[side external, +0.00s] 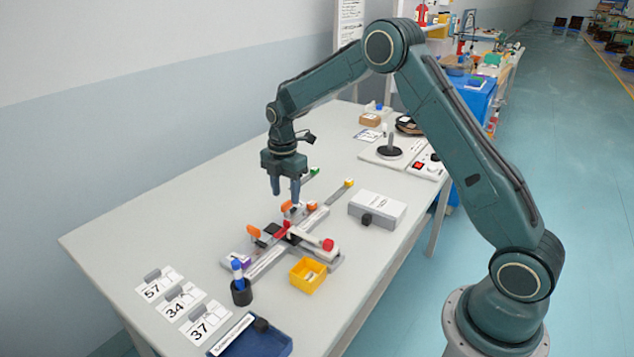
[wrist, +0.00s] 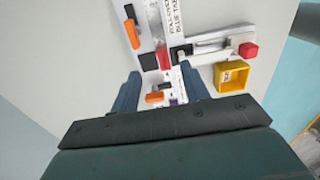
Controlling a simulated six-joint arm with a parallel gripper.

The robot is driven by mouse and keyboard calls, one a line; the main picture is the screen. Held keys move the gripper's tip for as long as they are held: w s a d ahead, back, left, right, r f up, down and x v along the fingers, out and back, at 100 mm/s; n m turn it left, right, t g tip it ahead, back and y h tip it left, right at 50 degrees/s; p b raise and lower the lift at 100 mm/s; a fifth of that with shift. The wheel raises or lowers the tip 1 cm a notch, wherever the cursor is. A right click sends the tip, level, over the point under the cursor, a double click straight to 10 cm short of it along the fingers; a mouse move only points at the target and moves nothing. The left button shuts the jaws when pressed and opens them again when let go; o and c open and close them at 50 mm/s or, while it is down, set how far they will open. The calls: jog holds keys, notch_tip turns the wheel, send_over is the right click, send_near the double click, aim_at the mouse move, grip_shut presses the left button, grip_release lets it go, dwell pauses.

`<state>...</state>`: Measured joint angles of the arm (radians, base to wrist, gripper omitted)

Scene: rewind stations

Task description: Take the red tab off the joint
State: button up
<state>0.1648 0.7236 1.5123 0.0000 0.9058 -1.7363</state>
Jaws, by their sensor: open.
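The red tab (side external: 284,228) lies at the joint on the splicing fixture (side external: 266,262), beside a dark block. In the wrist view the red tab (wrist: 165,60) shows just beyond my fingertips, next to a black square. My gripper (side external: 286,194) is open and empty, pointing down above the fixture, apart from the tab. In the wrist view my gripper (wrist: 160,80) has its two fingers on either side of an orange handle (wrist: 155,97), which looks lower down.
A red knob (side external: 328,244) sits on the fixture's arm near a yellow bin (side external: 308,275). A pen cup (side external: 241,292), number cards (side external: 180,301) and a blue tray (side external: 250,338) stand in front. A grey-white box (side external: 377,209) is at right. The table's left is clear.

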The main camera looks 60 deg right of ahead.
aim_at(282, 229)
jog(key=shift+f, duration=1.55)
jog(key=shift+f, duration=0.15)
jog(key=shift+s+a+f, duration=0.1)
jog(key=shift+f, duration=1.15)
jog(key=shift+a+f, duration=0.1)
jog(key=shift+f, duration=1.1)
jog(key=shift+c, duration=0.4)
grip_shut()
